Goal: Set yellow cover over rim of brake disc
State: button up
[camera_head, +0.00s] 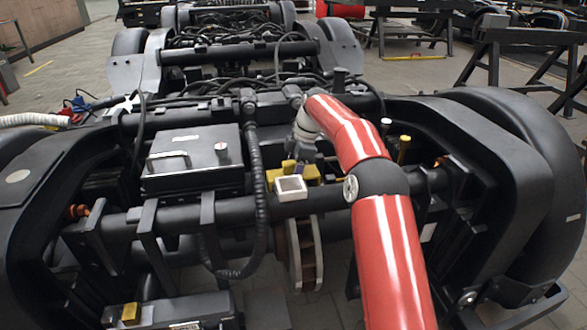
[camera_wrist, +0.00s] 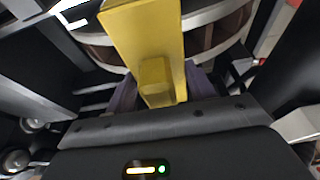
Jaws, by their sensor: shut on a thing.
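The yellow cover (camera_wrist: 145,35) fills the upper middle of the wrist view, and its raised yellow tab sits between my gripper's two dark fingers (camera_wrist: 158,90). My gripper (camera_head: 298,168) is shut on this tab. In the head view the cover (camera_head: 312,174) shows only in part, above the brake disc. The brake disc (camera_head: 303,256) stands upright under the cross shaft, its vented edge facing the head camera. In the wrist view the curved disc rim (camera_wrist: 205,15) passes behind the cover. I cannot tell whether the cover touches the rim.
A black box with a handle (camera_head: 190,160) lies left of my gripper. A ribbed black hose (camera_head: 258,190) hangs close beside the disc. A small white-topped block (camera_head: 291,187) sits in front of the cover. Black bogie frame sides (camera_head: 490,170) bound the space.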

jog(key=shift+f+b, duration=0.4)
jog(key=shift+f, duration=0.45)
jog(key=o, duration=1.1)
jog(key=shift+f, duration=0.1)
jog(key=p+v, duration=0.2)
jog(key=v, duration=0.5)
jog(key=shift+r, duration=0.3)
jog(key=s+d+r+m+t+h, duration=0.3)
jog(key=s+r+m, duration=0.5)
jog(key=s+r, duration=0.65)
jog(key=s+d+f+m+t, duration=0.1)
jog(key=s+d+f+m, duration=0.2)
jog(key=s, duration=0.6)
jog(key=s+d+f+m+t, duration=0.1)
jog(key=s+m, duration=0.4)
jog(key=s, duration=0.5)
jog(key=s+d+f+m+t, duration=0.1)
jog(key=s+d+f+m, duration=0.3)
jog(key=s, duration=0.6)
jog(key=shift+d+f, duration=0.2)
jog(key=shift+f, duration=0.3)
jog(key=shift+d+f, duration=0.2)
jog(key=shift+f, duration=0.35)
